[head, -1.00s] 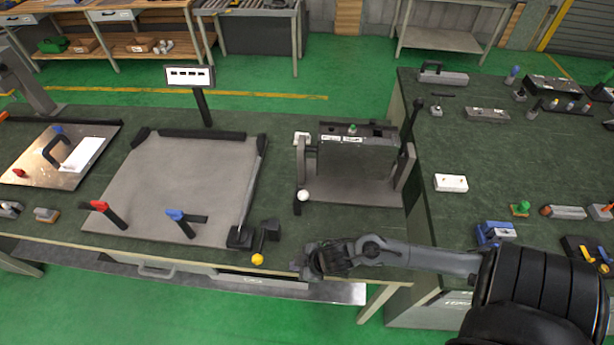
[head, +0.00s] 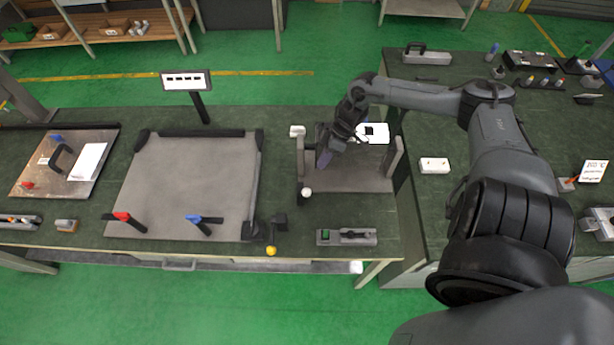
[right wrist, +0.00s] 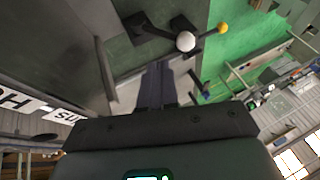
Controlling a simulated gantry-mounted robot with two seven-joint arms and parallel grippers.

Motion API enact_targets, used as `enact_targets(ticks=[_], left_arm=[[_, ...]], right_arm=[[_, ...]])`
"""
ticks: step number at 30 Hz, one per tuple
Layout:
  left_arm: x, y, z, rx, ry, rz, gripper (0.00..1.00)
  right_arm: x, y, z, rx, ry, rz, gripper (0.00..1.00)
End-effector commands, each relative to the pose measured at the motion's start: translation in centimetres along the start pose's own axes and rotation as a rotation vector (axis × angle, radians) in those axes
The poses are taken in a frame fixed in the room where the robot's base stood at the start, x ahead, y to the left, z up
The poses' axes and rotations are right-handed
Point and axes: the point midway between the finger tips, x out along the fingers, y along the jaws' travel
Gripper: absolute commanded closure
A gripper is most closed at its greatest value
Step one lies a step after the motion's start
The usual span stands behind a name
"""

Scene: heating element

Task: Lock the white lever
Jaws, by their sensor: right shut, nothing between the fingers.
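The white lever shows as a white ball knob (head: 307,192) on a dark arm at the front left corner of the grey fixture (head: 350,184). The white knob also shows in the right wrist view (right wrist: 186,41), beyond the fingers. My right gripper (head: 323,158) is shut and empty, pointing down over the left part of the fixture, behind the white knob. Its fingers (right wrist: 157,85) show close together in the right wrist view, apart from the knob. My right arm hides part of the fixture's back. My left gripper is not in view.
A yellow ball knob (head: 271,251) sits at the table's front edge, left of the fixture. A grey device (head: 346,237) with a green part lies in front of the fixture. The large grey plate (head: 190,185) with red-handled and blue-handled clamps is to the left.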

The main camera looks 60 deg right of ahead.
Motion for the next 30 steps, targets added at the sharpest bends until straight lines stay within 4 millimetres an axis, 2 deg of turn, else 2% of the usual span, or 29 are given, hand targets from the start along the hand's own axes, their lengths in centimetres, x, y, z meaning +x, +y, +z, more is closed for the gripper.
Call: enact_targets(ticks=[14,20,30], left_arm=[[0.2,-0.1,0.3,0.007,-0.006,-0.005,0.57],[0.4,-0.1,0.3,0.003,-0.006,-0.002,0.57],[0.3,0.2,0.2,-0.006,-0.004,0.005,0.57]], right_arm=[[0.7,0.0,0.0,0.001,0.003,-0.001,1.0],[3.0,-0.1,-0.1,0.0,0.005,-0.003,1.0],[8.1,-0.1,-0.1,0.001,0.002,-0.002,1.0]])
